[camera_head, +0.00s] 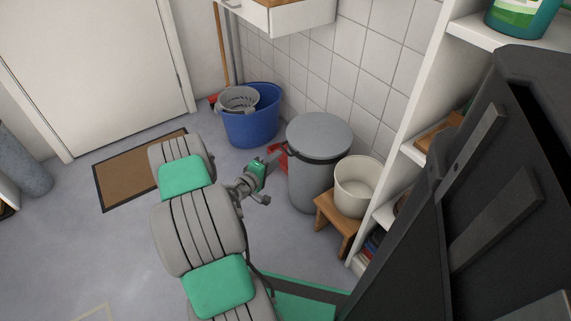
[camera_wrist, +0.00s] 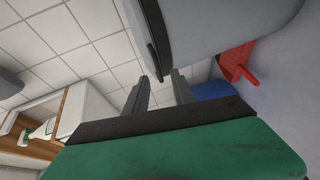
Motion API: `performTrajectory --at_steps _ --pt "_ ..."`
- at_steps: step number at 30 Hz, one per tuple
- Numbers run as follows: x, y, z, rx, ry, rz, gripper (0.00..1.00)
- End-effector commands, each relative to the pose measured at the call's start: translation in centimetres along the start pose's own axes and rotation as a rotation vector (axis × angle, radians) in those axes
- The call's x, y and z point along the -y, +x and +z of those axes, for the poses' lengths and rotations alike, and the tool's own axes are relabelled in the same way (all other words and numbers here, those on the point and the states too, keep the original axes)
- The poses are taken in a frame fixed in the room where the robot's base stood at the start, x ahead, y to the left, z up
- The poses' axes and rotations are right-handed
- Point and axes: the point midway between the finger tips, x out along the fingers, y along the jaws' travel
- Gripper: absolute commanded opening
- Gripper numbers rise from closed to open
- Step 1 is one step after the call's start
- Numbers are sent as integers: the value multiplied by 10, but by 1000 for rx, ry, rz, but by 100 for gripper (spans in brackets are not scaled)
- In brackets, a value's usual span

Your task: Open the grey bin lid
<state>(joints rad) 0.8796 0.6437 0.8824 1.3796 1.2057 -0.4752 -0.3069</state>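The grey bin (camera_head: 312,182) stands upright on the floor against the tiled wall. Its round grey lid (camera_head: 320,135) lies flat and closed on top, with a dark band under its edge. My gripper (camera_head: 278,158) is at the bin's left side, a little below lid height. In the wrist view my gripper (camera_wrist: 160,78) is open, its two dark fingers apart with nothing gripped. The bin's side (camera_wrist: 215,30) and dark band (camera_wrist: 154,42) fill the top there. The band's end appears close to the fingertips; I cannot tell whether they touch.
A blue bucket (camera_head: 252,126) with a grey wringer stands behind left. A red item (camera_head: 281,152) lies behind my gripper, beside the bin. A cream pot (camera_head: 359,187) on a wooden stool (camera_head: 333,217) stands right of the bin, near white shelves (camera_head: 417,120).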

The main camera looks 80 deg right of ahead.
Motion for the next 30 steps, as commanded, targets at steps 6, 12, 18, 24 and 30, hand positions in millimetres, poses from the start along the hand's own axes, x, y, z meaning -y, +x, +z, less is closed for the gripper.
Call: performTrajectory --at_steps 6,12,18,24,30 --pt "0 38 1 4 6 2 31" --pt "-1 68 0 1 5 0 31" --pt "-3 74 -1 -1 4 0 31" --pt "-3 73 -1 -1 4 -1 23" --pt "-2 73 -1 -1 4 -2 7"
